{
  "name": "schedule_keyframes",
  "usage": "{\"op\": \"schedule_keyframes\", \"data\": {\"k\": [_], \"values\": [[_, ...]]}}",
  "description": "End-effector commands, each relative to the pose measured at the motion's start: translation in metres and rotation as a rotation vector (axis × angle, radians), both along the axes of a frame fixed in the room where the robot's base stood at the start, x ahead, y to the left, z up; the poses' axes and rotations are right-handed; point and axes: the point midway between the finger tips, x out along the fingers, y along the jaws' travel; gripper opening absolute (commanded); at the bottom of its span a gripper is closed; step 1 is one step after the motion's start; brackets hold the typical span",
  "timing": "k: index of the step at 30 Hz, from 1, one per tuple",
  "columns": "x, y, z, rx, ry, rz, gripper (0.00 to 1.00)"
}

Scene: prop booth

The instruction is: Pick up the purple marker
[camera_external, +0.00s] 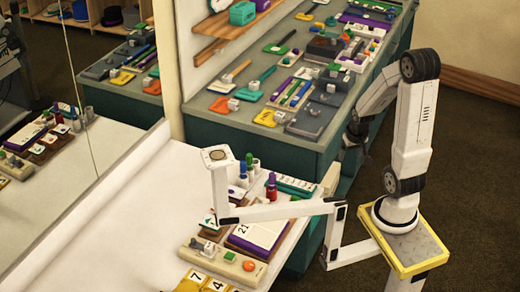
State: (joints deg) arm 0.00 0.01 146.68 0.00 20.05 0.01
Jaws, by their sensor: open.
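Several thin purple, green and blue sticks that look like markers lie in a tray on the teal counter; a purple one (282,89) is at the tray's left side. I cannot tell for sure that it is the purple marker. My gripper (354,142) is dark and small, hanging low beside the counter's right edge, partly hidden by my arm. It is open, apart from the sticks, and I see nothing held in it.
The teal counter (240,135) is crowded with blocks, trays and tools. The white table (120,225) is mostly bare, with cards and a purple-edged calendar (258,234) at its right. A white jointed bracket (280,211) crosses the table's right side. A mirror stands left.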

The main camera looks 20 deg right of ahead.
Motion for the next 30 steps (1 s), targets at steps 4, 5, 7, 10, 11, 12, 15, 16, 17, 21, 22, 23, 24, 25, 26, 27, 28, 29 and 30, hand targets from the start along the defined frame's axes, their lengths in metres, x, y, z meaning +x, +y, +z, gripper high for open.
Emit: {"op": "schedule_keyframes", "data": {"k": [4,5,7,10,11,12,15,16,17,21,22,23,24,25,26,27,28,29,30], "values": [[0.004,0.002,0.000,0.004,0.003,-0.009,0.72],[0.006,0.004,0.000,0.006,0.005,-0.014,0.72],[0.011,0.007,-0.001,0.013,0.012,-0.033,0.72],[0.024,0.016,-0.003,0.028,0.027,-0.077,0.72],[0.028,0.020,-0.004,0.033,0.033,-0.093,0.72],[0.035,0.025,-0.005,0.041,0.041,-0.118,0.72],[0.053,0.042,-0.010,0.060,0.066,-0.191,0.72],[0.059,0.048,-0.011,0.065,0.074,-0.215,0.72],[0.064,0.054,-0.014,0.070,0.083,-0.240,0.72],[0.089,0.085,-0.025,0.090,0.120,-0.358,0.72],[0.093,0.092,-0.028,0.091,0.128,-0.383,0.72],[0.098,0.099,-0.031,0.094,0.136,-0.407,0.72],[0.103,0.109,-0.035,0.097,0.145,-0.443,0.72],[0.107,0.116,-0.038,0.098,0.153,-0.468,0.72],[0.111,0.123,-0.041,0.099,0.160,-0.493,0.72],[0.116,0.133,-0.046,0.101,0.168,-0.528,0.72],[0.118,0.141,-0.050,0.099,0.176,-0.553,0.72],[0.121,0.148,-0.054,0.099,0.182,-0.579,0.72],[0.124,0.158,-0.058,0.098,0.190,-0.610,0.72]]}}
